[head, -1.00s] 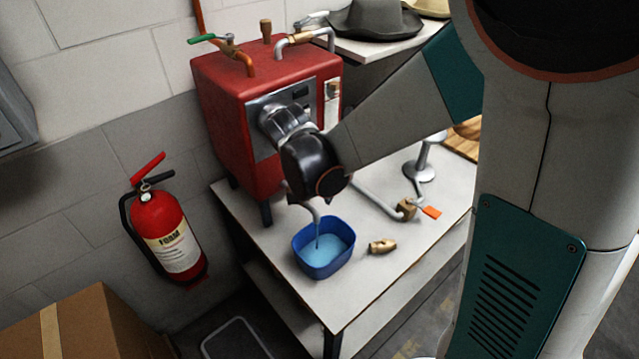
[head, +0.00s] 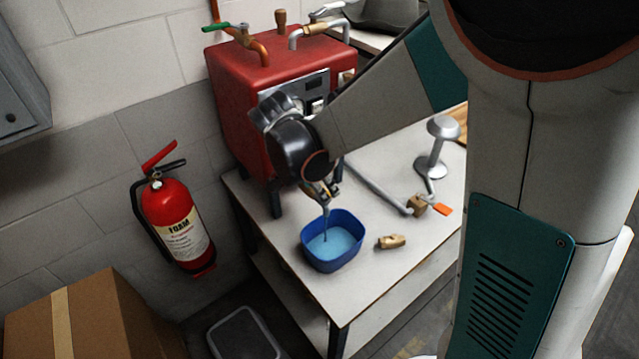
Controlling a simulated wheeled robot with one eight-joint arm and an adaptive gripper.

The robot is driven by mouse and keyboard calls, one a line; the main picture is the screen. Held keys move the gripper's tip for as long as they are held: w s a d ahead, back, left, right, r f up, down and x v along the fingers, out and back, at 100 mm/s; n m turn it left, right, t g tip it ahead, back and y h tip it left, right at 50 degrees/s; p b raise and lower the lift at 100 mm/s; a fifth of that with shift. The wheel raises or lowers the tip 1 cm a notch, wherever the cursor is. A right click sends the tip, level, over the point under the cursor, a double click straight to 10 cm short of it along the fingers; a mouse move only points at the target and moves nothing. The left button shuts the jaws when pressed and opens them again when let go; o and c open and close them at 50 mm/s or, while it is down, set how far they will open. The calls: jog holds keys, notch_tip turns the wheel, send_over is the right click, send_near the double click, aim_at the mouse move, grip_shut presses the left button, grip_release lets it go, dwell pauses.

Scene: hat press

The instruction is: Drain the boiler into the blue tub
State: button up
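The red boiler (head: 238,97) stands on the white table, its front partly hidden by my arm. The blue tub (head: 315,255) sits on the table below it. A thin stream of water (head: 325,228) falls into the tub, which holds light blue water (head: 332,243). My gripper (head: 325,192) is just above the tub, by the spout at the boiler's lower front. Its fingers are small and partly hidden by my wrist. I cannot tell whether they are shut on anything. The drain valve itself is hidden.
A brass fitting (head: 391,241) lies right of the tub. A pipe with an orange-handled valve (head: 428,206) runs along the table (head: 385,282). A fire extinguisher (head: 176,222) hangs on the wall. A cardboard box (head: 95,318) stands lower left.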

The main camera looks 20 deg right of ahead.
jog(key=o, duration=1.5)
jog(key=shift+a, duration=0.1)
jog(key=s+a+r, duration=0.1)
jog(key=a, duration=0.3)
jog(key=s+a, duration=0.2)
jog(key=a, duration=0.2)
jog(key=s+a+r, duration=0.1)
jog(key=s+a, duration=0.1)
jog(key=a, duration=0.2)
jog(key=shift+a+r, duration=0.1)
jog(key=shift+r, duration=0.25)
jog(key=shift+w, duration=0.1)
